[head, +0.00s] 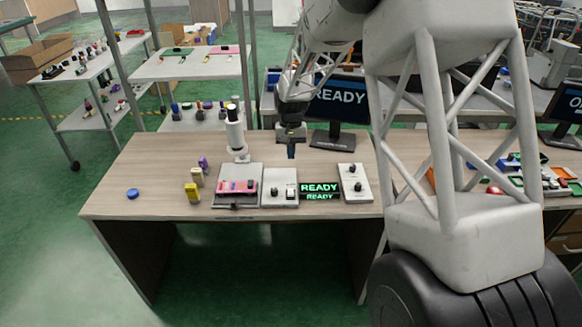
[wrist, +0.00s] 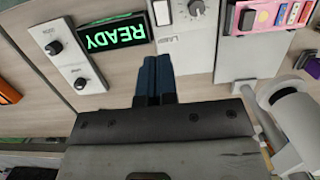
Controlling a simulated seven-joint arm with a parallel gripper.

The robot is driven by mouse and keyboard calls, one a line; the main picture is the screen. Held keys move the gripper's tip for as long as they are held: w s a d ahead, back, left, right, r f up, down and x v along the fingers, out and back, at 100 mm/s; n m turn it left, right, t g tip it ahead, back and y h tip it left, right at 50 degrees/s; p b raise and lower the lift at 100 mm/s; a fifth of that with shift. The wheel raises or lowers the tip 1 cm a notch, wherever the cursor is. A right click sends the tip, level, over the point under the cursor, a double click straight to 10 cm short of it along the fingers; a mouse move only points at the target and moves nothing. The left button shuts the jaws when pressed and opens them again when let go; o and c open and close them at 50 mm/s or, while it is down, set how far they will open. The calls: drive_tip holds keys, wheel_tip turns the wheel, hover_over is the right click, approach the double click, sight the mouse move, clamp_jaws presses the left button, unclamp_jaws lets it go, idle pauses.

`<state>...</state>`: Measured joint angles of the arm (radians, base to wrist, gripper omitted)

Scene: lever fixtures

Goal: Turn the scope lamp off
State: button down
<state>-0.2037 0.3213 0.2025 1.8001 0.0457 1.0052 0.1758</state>
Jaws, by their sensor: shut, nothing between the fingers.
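The white microscope (head: 235,132) stands at the back of the table; part of it also shows at the right of the wrist view (wrist: 290,112). In front of it to the right is a light panel (head: 280,201) with a dark knob and a white rocker; this panel (wrist: 190,48) is near my fingertips in the wrist view. Another panel (head: 354,183) with two dark knobs lies further right. I cannot tell which control belongs to the scope lamp. My gripper (head: 291,152) is shut and empty, its blue fingers above the table behind the panels, apparently touching nothing.
A green READY display (head: 320,188) sits between the panels. A grey base with a pink rack (head: 237,187) is at the left. Small yellow (head: 192,192) and purple (head: 203,163) objects and a blue disc (head: 132,193) stand further left. A monitor (head: 338,102) is behind.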

sight(291, 194)
drive_tip(key=s+f, duration=0.1)
drive_tip(key=f, duration=0.8)
drive_tip(key=s+f, duration=0.1)
drive_tip(key=f, duration=0.3)
drive_tip(key=shift+s+f, duration=0.2)
drive_tip(key=shift+s, duration=0.1)
drive_tip(key=shift+s+f, duration=0.1)
drive_tip(key=shift+s+f+t, duration=0.3)
drive_tip(key=shift+f+t, duration=0.1)
drive_tip(key=shift+t, duration=0.45)
drive_tip(key=shift+s+f+t, duration=0.25)
drive_tip(key=shift+f+t, duration=0.1)
drive_tip(key=shift+t, duration=0.5)
drive_tip(key=shift+w, duration=0.15)
drive_tip(key=shift+w+r, duration=0.1)
drive_tip(key=shift+w, duration=0.65)
drive_tip(key=shift+d+r, duration=0.1)
drive_tip(key=shift+r, duration=0.05)
wheel_tip(291, 194, up, 15)
drive_tip(key=s, duration=0.1)
drive_tip(key=shift+s, duration=0.25)
